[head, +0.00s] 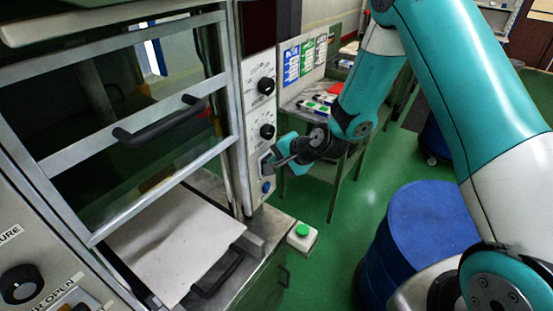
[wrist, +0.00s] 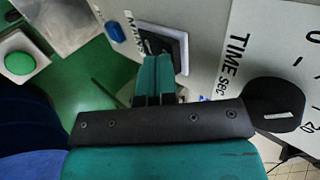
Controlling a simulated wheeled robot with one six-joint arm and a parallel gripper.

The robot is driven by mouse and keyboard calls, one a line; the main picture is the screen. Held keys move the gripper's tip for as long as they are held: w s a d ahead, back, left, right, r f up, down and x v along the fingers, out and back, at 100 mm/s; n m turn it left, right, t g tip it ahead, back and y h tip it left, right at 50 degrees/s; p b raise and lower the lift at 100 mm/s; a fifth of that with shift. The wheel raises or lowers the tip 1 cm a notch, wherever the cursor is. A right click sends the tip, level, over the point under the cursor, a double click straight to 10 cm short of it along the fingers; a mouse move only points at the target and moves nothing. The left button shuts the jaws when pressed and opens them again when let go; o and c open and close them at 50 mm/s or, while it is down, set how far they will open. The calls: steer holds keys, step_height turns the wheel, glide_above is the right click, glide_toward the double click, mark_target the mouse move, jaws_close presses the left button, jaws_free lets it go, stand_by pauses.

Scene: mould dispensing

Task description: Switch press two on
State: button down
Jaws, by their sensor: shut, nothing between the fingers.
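The press (head: 222,110) with a glass-fronted guard stands at the left in the head view. Its grey control panel (head: 254,110) faces my arm. My gripper (head: 274,163) is at the lower part of this panel.
A dial (wrist: 275,105) marked TIME sec is close to my gripper. A green button box (head: 302,233) stands by the press's front corner. A black guard handle (head: 160,122) sticks out. A blue drum (head: 420,235) stands below my arm. Green floor is clear between.

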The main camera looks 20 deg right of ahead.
steer(key=shift+w+a+r, duration=0.15)
steer(key=shift+w+a, duration=0.1)
steer(key=shift+w, duration=0.1)
steer(key=shift+r+p, duration=0.5)
steer(key=shift+r, duration=0.35)
